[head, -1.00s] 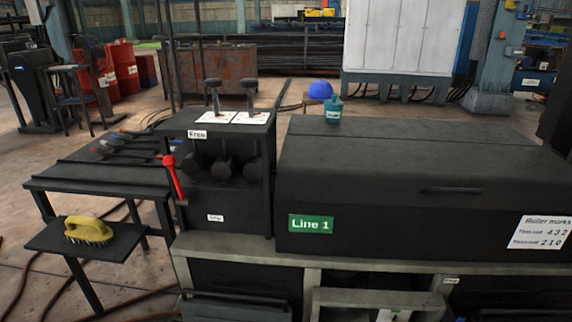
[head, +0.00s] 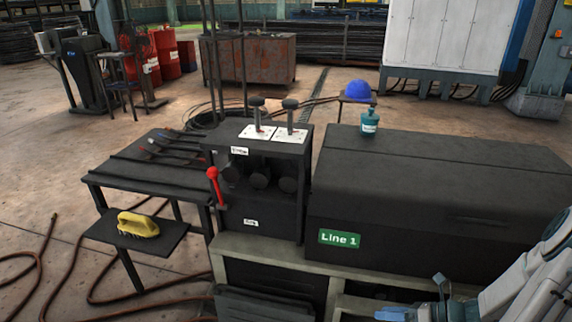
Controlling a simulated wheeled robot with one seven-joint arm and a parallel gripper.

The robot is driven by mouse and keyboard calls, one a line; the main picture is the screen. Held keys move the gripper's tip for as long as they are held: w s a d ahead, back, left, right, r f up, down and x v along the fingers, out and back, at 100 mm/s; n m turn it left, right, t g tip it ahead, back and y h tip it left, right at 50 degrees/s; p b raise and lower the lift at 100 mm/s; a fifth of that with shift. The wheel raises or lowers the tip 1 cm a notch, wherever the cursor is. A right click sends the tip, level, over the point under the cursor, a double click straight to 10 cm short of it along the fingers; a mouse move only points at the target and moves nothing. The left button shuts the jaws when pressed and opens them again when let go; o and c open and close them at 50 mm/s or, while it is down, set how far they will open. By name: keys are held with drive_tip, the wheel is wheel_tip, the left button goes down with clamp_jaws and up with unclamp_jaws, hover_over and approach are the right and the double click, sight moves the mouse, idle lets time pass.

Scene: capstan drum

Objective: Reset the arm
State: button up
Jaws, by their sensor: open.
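My gripper (head: 416,298) is at the lower right of the head view, in front of the long black housing and low by the grey frame. Its two fingers are apart, with nothing seen between them. My pale arm runs from it to the right edge. The black machine box (head: 262,190) with a red-handled lever (head: 214,184) stands left of the gripper, well apart from it. Two black-knobbed levers (head: 273,112) rise from white plates on the box's top. The lower part of my gripper is partly cut off by the bottom edge.
A yellow-handled brush (head: 138,224) lies on a small shelf (head: 172,239) at left. A blue helmet (head: 357,91) sits behind. Hoses (head: 40,258) lie on the floor at left.

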drive_tip(key=s+a+r+n+h+p, duration=0.3)
drive_tip(key=a+r+n+h+p, duration=0.1)
drive_tip(key=r+n, duration=0.6)
drive_tip(key=s+a+r+n+g+h+p, duration=0.1)
drive_tip(key=s+a+r+n+h+p, duration=0.3)
drive_tip(key=r+n, duration=0.7)
drive_tip(key=s+a+r+n+g+h+p, duration=0.1)
drive_tip(key=s+a+r+n+h+p, duration=0.2)
drive_tip(key=r, duration=1.4)
drive_tip(key=shift+s+a+r+n+h+p, duration=0.5)
drive_tip(key=shift+n+p, duration=1.2)
drive_tip(key=shift+n, duration=2)
drive_tip(key=shift+w+f, duration=0.15)
drive_tip(key=shift+f, duration=0.05)
